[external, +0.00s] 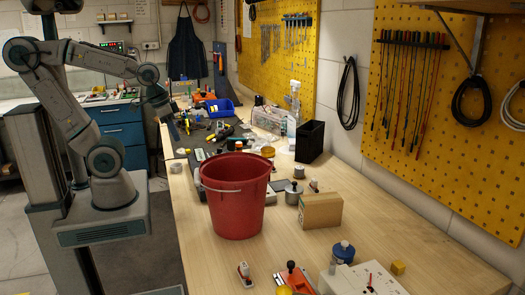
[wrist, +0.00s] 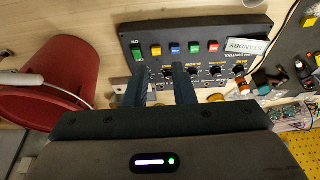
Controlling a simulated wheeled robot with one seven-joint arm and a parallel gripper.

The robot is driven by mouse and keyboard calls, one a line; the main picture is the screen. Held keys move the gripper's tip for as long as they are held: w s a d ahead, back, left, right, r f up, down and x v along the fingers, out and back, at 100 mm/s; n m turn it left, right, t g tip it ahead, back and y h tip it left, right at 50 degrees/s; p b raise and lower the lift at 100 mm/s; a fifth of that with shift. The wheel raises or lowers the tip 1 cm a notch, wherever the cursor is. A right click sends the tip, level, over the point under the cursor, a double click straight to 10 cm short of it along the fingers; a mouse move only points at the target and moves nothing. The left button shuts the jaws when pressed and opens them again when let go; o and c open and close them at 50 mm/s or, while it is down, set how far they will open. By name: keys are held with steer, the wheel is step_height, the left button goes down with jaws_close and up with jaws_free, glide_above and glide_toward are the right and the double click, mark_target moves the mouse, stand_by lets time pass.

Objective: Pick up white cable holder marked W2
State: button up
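I cannot make out a white cable holder marked W2 in either view; no such marking is legible. My gripper (wrist: 160,84) shows in the wrist view with its two dark fingers apart and nothing visible between them. The fingers reach over the near edge of a dark control box. In the external view my gripper (external: 172,127) hangs above the left edge of the bench, pointing down. A small pale piece (wrist: 120,83) shows beside the left finger, partly hidden, and I cannot tell what it is.
The control box (wrist: 200,30) has coloured buttons, knobs and a white STANDBY label (wrist: 245,46). A red bucket (external: 235,205) stands close by. A cardboard box (external: 320,211), black bin (external: 310,141) and blue bin (external: 219,107) stand on the bench.

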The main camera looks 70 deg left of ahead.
steer(key=o, duration=0.4)
